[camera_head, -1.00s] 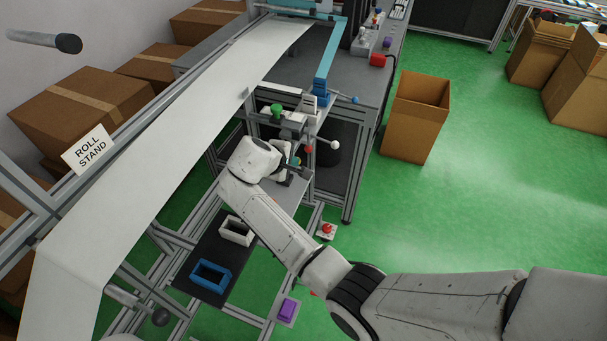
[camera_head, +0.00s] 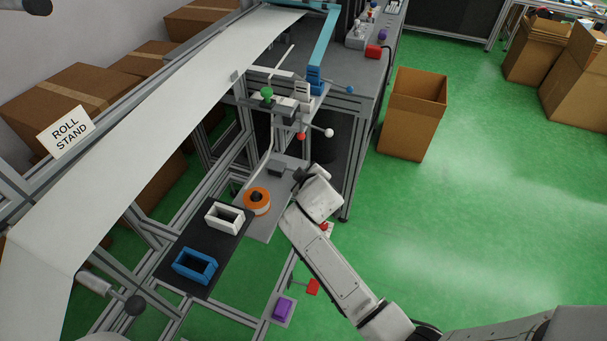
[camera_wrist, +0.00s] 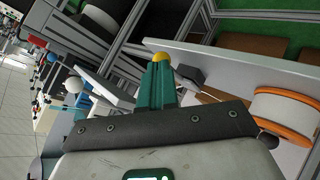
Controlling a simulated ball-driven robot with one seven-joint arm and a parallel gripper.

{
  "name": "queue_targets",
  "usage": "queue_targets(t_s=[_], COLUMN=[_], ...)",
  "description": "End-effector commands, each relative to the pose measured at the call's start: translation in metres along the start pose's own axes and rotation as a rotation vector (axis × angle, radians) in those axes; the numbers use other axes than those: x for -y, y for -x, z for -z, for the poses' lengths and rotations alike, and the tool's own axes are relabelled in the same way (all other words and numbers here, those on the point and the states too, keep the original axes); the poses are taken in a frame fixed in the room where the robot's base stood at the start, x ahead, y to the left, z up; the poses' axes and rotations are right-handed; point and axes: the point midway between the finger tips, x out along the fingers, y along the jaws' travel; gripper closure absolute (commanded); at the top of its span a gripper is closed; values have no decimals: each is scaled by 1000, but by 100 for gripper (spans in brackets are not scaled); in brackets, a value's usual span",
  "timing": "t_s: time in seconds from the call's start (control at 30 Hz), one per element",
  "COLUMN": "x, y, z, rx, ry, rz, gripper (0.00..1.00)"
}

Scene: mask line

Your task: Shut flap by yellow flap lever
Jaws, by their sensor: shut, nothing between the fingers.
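The yellow ball knob of the flap lever (camera_wrist: 161,57) shows in the wrist view right at the tips of my gripper (camera_wrist: 158,68). My teal fingers are together with nothing between them. They overlap the knob's lower edge in the picture, and I cannot tell whether they touch it. The rest of the lever is hidden. In the head view my wrist is right of the grey shelf, and the yellow knob does not show there. I cannot tell for certain which panel is the flap.
An orange-rimmed spool (camera_head: 257,201) sits on the grey shelf (camera_head: 262,228), close to my gripper in the wrist view (camera_wrist: 285,115). Green, white and red ball knobs stand on the frame above. White (camera_head: 224,217) and blue (camera_head: 195,266) frames lie on a dark plate.

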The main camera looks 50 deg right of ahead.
Motion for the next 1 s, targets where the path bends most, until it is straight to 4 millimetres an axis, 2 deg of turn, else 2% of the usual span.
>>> queue_targets(t_s=[0.67,1.0], x=[5,8], y=[-5,-8], z=[-8,-2], rx=[5,3], ry=[3,3], rz=[2,3], gripper=[100,100])
